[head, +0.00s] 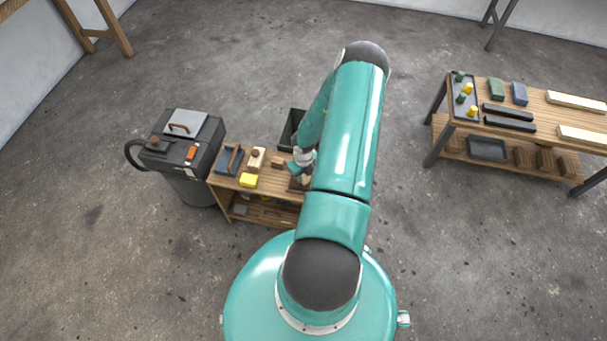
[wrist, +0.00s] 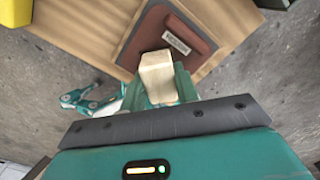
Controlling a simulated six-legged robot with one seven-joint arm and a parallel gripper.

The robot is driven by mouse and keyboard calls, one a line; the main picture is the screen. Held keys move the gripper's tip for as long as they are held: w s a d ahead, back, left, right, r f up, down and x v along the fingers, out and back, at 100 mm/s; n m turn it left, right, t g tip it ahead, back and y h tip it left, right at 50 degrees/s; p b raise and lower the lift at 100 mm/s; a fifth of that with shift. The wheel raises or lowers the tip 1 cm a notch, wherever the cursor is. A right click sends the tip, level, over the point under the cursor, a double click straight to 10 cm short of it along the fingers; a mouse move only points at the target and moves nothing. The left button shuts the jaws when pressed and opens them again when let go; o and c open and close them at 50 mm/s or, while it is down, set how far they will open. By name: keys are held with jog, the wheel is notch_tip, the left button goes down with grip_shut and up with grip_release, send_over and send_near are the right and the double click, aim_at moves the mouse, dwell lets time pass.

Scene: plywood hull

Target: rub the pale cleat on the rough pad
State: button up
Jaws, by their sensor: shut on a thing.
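The pale cleat (wrist: 157,72) is a small light wooden block between the fingers of my gripper (wrist: 160,90), sticking out past them in the wrist view. In the head view my gripper (head: 301,171) is low over the right end of the small bench, and the cleat cannot be made out there.
The small bench (head: 227,186) also bears a blue tray (head: 229,161), a yellow block (head: 249,180) and a pale wooden-handled item (head: 256,160). A dark bin (head: 289,130) stands behind it, a lidded drum (head: 192,183) at its left. A longer workbench (head: 548,119) is at right.

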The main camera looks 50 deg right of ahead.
jog(key=shift+f, duration=0.35)
dwell(0.3)
jog(key=shift+s+d, duration=0.1)
jog(key=shift+s, duration=0.05)
